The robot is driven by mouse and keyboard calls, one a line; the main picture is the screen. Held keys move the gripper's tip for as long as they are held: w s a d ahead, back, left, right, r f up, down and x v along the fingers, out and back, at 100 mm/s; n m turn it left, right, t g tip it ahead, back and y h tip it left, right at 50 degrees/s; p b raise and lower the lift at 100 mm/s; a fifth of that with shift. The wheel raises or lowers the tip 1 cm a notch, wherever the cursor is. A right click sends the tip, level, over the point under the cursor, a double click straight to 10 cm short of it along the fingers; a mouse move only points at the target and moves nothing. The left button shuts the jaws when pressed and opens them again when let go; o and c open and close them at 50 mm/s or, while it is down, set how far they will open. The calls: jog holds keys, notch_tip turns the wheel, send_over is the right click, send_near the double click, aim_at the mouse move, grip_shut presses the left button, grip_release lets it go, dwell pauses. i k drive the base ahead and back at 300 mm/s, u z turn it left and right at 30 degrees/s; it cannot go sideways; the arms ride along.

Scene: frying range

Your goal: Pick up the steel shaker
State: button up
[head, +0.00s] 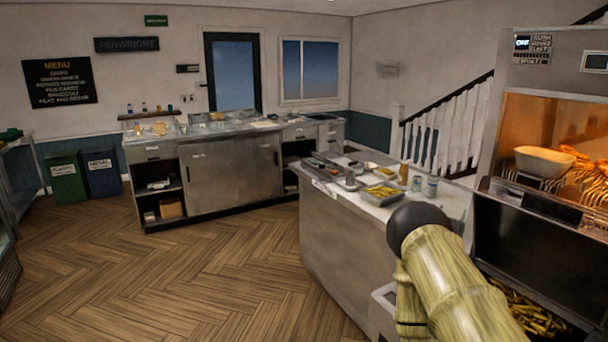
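I cannot tell for sure which thing is the steel shaker. A small greyish cylinder (416,184), which may be it, stands upright on the near counter (322,182). Just right of it is a slightly larger pale cylinder (432,187). A small metallic cup (350,178) stands farther left on the same counter. All are too small to make out well. My arm, pale and banded with a dark round joint, rises at the lower right in front of the counter's near end. My gripper is not in view.
A metal tray of chips (381,194) and an amber bottle (403,173) share the near counter. The lit frying range (525,199) stands at the right. A long steel counter (215,178) and two bins (68,179) are at the back. The wooden floor (200,270) is clear.

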aim_at(350, 172)
jog(key=u, duration=0.95)
jog(key=i, duration=2.8)
jog(key=z, duration=1.15)
jog(key=i, duration=0.45)
jog(key=z, duration=0.3)
